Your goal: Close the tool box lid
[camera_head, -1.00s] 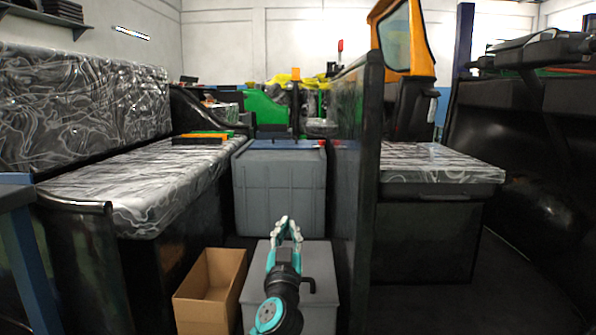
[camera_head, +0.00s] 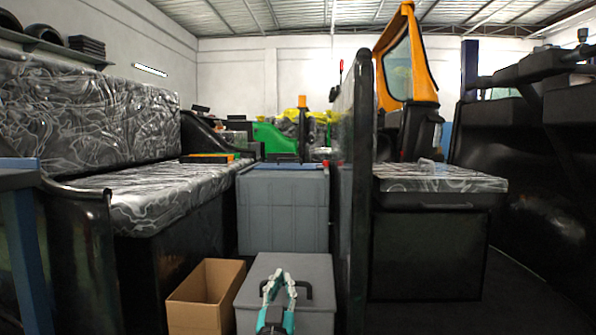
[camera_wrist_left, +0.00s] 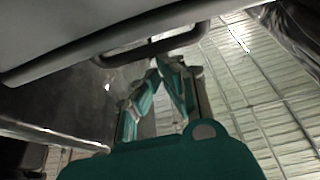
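The tool box (camera_head: 285,318) is a grey box on the floor at the lower middle of the head view. Its grey lid (camera_head: 290,263) has a dark handle and looks flat from here; whether a gap is left under it is hidden. My left gripper (camera_head: 281,273) shows over the lid, close to the handle. In the left wrist view the lid (camera_wrist_left: 110,22) runs across the top and the dark handle (camera_wrist_left: 150,48) hangs at its edge. The gripper (camera_wrist_left: 158,66) has its teal fingertips together just below the handle, holding nothing visible. My right gripper is out of view.
An open cardboard box (camera_head: 205,297) stands just left of the tool box. A large grey bin (camera_head: 283,210) is behind it. A padded bench (camera_head: 165,190) lies to the left and a tall dark panel (camera_head: 352,190) closes off the right side.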

